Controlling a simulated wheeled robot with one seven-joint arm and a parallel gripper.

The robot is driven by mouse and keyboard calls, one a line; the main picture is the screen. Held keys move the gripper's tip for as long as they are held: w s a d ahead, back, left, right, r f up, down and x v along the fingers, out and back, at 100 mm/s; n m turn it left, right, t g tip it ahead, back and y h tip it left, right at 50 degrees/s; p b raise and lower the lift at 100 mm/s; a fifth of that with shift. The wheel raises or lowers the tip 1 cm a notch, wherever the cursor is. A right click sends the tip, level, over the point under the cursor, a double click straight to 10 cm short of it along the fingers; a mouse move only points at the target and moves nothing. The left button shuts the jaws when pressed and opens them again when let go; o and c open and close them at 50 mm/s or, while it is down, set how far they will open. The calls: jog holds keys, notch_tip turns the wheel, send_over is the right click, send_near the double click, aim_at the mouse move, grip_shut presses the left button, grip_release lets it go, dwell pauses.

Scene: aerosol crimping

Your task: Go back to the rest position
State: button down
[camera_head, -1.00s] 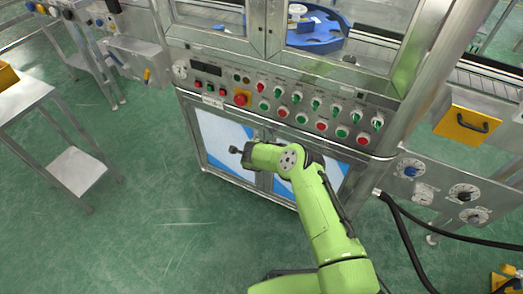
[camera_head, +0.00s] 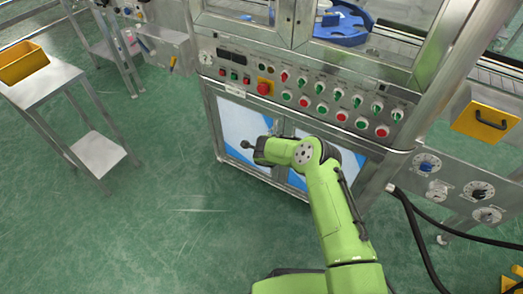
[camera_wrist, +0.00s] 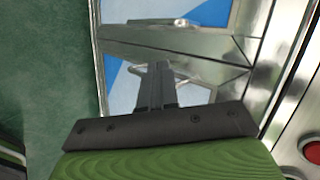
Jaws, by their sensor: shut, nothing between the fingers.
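My gripper (camera_head: 248,145) is at the end of my green arm, in front of the lower doors of the crimping machine (camera_head: 238,131). In the wrist view, my gripper (camera_wrist: 159,72) is shut with its dark fingers together and nothing held. Behind the fingers the wrist view shows the machine's blue and white door panels (camera_wrist: 215,12) and metal frame. Whether the fingers touch the doors cannot be told; they look apart from them.
The control panel (camera_head: 300,97) with several buttons and switches is above my arm. A metal side table (camera_head: 62,84) with a yellow bin (camera_head: 24,66) stands at the left. A black hose (camera_head: 420,240) runs at the right. Green floor (camera_head: 150,220) is clear at the lower left.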

jog(key=s+a+r+p, duration=0.2)
jog(key=s+r+p, duration=0.1)
jog(key=s+r, duration=0.2)
notch_tip(320, 180, up, 16)
jog(key=w+d+n+p, duration=0.1)
jog(key=n+p, duration=0.1)
jog(key=n, duration=0.3)
jog(key=s+d+r+n+p, duration=0.1)
jog(key=s+d+r+n, duration=0.25)
jog(key=r, duration=0.45)
jog(key=s+d+r+n+p, duration=0.1)
jog(key=s+d+r+n, duration=0.2)
jog(key=r, duration=0.6)
jog(key=s+d+r+n+g+p, duration=0.1)
jog(key=s+d+r, duration=0.2)
jog(key=s+r, duration=0.3)
jog(key=s+d+r+n+g+p, duration=0.15)
jog(key=s+d+r, duration=0.25)
jog(key=s, duration=0.4)
jog(key=s+d+r+n+g+y+p, duration=0.1)
jog(key=s+n, duration=0.4)
jog(key=s, duration=1.4)
jog(key=shift+s+d+r+p, duration=0.25)
jog(key=shift+d+r+p, duration=0.35)
jog(key=shift+d, duration=0.1)
